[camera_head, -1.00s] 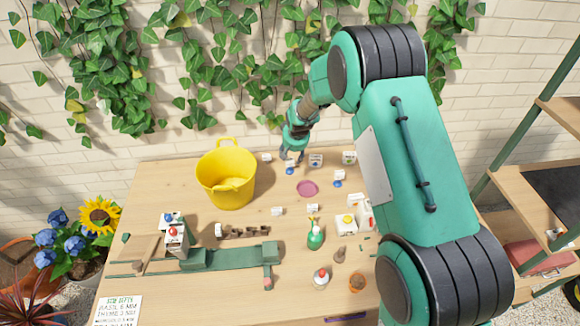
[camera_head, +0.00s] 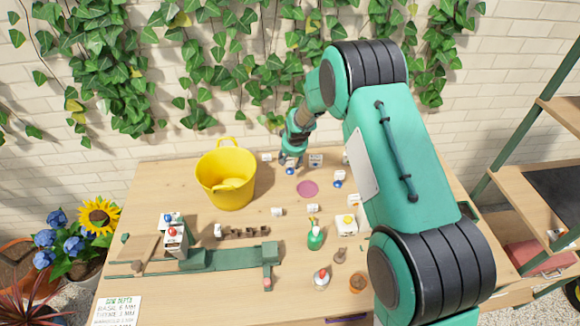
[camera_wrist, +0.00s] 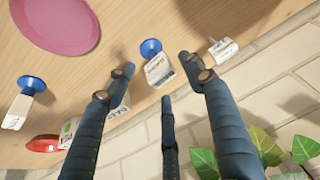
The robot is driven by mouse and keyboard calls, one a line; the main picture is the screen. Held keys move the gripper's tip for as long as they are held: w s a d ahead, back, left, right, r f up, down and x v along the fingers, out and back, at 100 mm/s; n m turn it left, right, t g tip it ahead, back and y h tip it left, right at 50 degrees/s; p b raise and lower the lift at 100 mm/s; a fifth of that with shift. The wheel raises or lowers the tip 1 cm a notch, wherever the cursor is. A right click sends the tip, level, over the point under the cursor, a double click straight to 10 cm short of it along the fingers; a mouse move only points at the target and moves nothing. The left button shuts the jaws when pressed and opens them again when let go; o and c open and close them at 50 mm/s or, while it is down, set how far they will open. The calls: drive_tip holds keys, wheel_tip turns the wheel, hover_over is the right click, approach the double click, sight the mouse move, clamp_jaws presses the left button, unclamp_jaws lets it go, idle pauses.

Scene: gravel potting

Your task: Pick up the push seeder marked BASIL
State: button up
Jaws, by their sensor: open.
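A push seeder (camera_head: 290,171) with a blue round end and a white tag stands at the back of the table, right of the yellow tub. In the wrist view this seeder (camera_wrist: 157,70) shows its blue disc and white tag with dark lettering too small to read surely. My gripper (camera_head: 291,160) is at it in the head view. In the wrist view my gripper (camera_wrist: 157,66) is open, its dark fingers spread on both sides of the tag without visibly closing on it. A second blue-ended seeder (camera_head: 338,183) stands to the right; it also shows in the wrist view (camera_wrist: 31,86).
A pink saucer (camera_head: 307,189) lies in front of my gripper. White tags (camera_head: 267,157) (camera_head: 315,161) stand close on both sides. The yellow tub (camera_head: 226,180) is to the left, and the brick wall is close behind.

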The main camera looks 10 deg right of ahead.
sight(290, 166)
drive_tip(key=shift+x, duration=2.05)
drive_tip(key=shift+s+a, duration=0.1)
drive_tip(key=shift+s, duration=0.05)
drive_tip(key=shift+c, duration=0.3)
drive_tip(key=c, duration=1.2)
